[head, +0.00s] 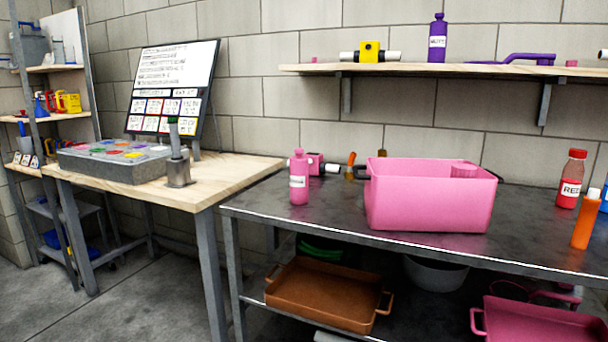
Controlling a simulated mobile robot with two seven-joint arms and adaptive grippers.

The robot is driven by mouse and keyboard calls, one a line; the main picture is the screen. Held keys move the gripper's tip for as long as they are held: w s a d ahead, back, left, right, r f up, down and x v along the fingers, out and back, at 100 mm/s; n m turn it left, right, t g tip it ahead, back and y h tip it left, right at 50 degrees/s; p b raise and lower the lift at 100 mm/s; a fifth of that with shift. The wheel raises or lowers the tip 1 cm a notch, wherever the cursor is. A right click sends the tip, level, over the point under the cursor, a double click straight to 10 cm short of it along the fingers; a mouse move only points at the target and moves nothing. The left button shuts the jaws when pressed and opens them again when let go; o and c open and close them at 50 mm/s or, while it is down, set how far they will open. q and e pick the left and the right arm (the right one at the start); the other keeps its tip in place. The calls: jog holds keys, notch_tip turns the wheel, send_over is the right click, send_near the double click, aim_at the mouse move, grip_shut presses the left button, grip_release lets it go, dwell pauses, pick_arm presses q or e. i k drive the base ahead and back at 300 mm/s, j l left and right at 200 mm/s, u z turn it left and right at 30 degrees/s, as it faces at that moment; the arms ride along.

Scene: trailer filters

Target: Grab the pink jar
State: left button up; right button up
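No thing in view is plainly a pink jar. A pink bottle (299,180) with a pale label and a pink cap stands upright on the dark metal table (330,222), left of a pink bin. A small pink cylindrical thing (463,171) shows at the right end inside the pink bin (428,205); its lower part is hidden by the bin's front wall, and I cannot tell whether it is a jar. A very small pink item (571,63) sits on the wall shelf. Neither of my grippers is in view.
A red-capped bottle (570,180) and an orange bottle (586,220) stand at the table's right. A pink-and-black device (316,163) lies behind the pink bottle. Brown (320,295) and pink (535,325) trays sit below. A wooden table (215,178) stands left; the floor before it is clear.

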aim_at(298, 174)
jog(key=i+l, duration=0.2)
jog(key=i, duration=0.25)
jog(key=i+l+u, duration=0.1)
jog(key=i, duration=0.3)
jog(key=k+l+z, duration=0.1)
jog(key=z, duration=0.3)
jog(key=k+l+z, duration=0.25)
jog(key=z, duration=0.2)
jog(key=k, duration=0.05)
